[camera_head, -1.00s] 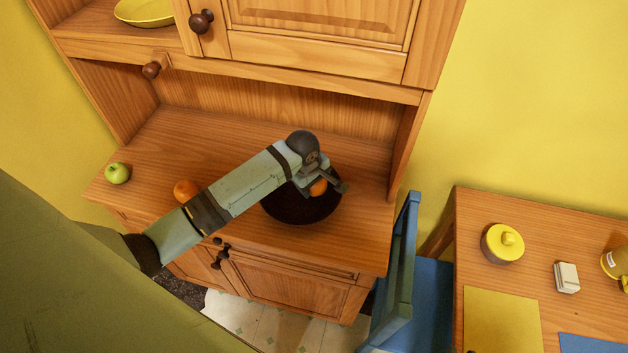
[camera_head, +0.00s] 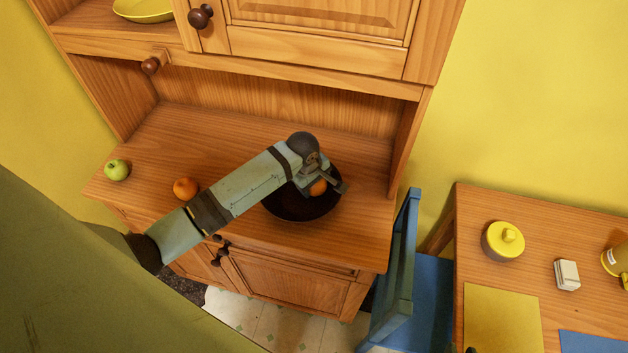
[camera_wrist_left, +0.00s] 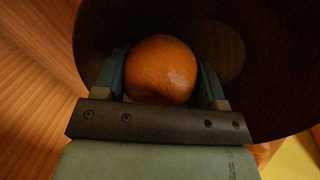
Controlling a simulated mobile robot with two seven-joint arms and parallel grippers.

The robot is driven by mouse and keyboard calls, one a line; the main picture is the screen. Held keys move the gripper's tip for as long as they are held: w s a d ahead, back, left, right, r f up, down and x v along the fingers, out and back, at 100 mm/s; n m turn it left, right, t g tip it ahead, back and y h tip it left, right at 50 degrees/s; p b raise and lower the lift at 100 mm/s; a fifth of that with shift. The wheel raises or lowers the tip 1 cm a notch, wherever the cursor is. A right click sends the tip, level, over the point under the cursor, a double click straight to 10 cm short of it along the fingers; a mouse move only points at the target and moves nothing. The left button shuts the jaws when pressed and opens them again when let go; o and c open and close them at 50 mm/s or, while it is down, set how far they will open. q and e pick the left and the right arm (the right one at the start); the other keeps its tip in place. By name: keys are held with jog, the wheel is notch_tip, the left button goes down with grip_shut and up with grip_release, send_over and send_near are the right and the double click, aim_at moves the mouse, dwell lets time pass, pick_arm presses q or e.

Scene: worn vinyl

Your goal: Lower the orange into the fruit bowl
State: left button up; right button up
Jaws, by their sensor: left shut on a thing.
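A dark round fruit bowl (camera_head: 300,208) stands on the wooden counter of the hutch, partly covered by my left arm. My left gripper (camera_head: 322,186) is over the bowl and shut on an orange (camera_head: 318,188). In the left wrist view the orange (camera_wrist_left: 161,69) sits between the two fingers, with the dark bowl (camera_wrist_left: 255,50) behind it. I cannot tell whether the orange touches the bowl. A second orange (camera_head: 185,188) lies on the counter to the left of my arm. My right gripper is not in view.
A green apple (camera_head: 117,170) lies at the counter's left end. The upper cabinet (camera_head: 320,50) overhangs the counter's back. A blue chair (camera_head: 405,270) stands right of the hutch, beside a table (camera_head: 545,230) with a yellow-lidded pot (camera_head: 503,241). A yellow bowl (camera_head: 145,10) is on the upper shelf.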

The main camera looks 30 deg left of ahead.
pick_arm(q)
jog(key=o, duration=1.1)
jog(key=shift+c, duration=0.2)
jog(key=v, duration=1.3)
jog(key=shift+r+b, duration=0.4)
jog(key=shift+b, duration=0.05)
jog(key=shift+s+f, duration=0.1)
jog(key=shift+s, duration=0.05)
